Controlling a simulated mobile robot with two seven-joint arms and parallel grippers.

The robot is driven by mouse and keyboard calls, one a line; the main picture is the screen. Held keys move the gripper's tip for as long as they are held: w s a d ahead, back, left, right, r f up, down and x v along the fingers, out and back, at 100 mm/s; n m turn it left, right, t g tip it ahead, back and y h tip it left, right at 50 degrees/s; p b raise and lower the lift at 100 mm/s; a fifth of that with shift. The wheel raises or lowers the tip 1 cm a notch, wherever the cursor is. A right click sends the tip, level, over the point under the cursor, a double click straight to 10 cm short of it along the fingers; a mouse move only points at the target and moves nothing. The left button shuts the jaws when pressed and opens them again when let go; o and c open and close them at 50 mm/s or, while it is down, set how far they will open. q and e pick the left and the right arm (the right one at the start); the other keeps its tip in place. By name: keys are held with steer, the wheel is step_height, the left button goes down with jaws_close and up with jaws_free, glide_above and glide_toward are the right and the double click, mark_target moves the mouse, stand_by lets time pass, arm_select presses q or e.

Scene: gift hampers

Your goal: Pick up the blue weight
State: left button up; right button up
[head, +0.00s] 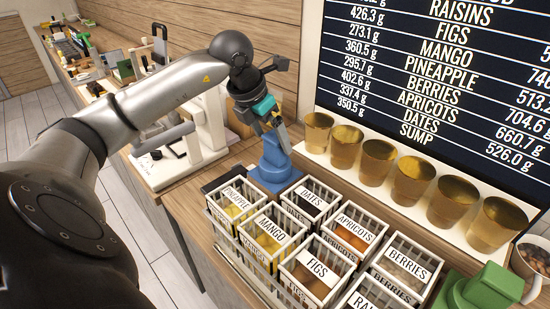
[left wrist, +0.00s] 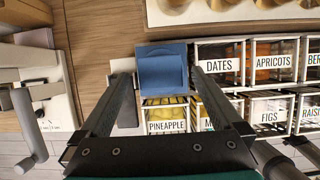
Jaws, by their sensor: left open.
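The blue weight (head: 272,167) stands upright on the wooden counter, just behind the labelled baskets. It has a wide base and a narrower top. My left gripper (head: 279,131) is above it, pointing down, with its fingers close to the weight's top. In the left wrist view the blue weight (left wrist: 162,70) shows between and beyond the two open fingers, whose midpoint is at the gripper (left wrist: 158,72). The fingers look apart and hold nothing. Whether a finger touches the weight I cannot tell. My right gripper is not in view.
Baskets of dried fruit, such as the pineapple basket (head: 236,203) and the dates basket (head: 312,200), stand close in front. A white press-like device (head: 180,150) is at the left. Gold cups (head: 345,147) line a white shelf behind. A green weight (head: 482,290) is at lower right.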

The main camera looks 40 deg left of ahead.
mark_target(275, 156)
arm_select(q)
steer(key=shift+p+x, duration=0.3)
steer(key=shift+x, duration=1.65)
steer(key=shift+s, duration=0.1)
jaws_close()
steer(key=shift+r, duration=0.2)
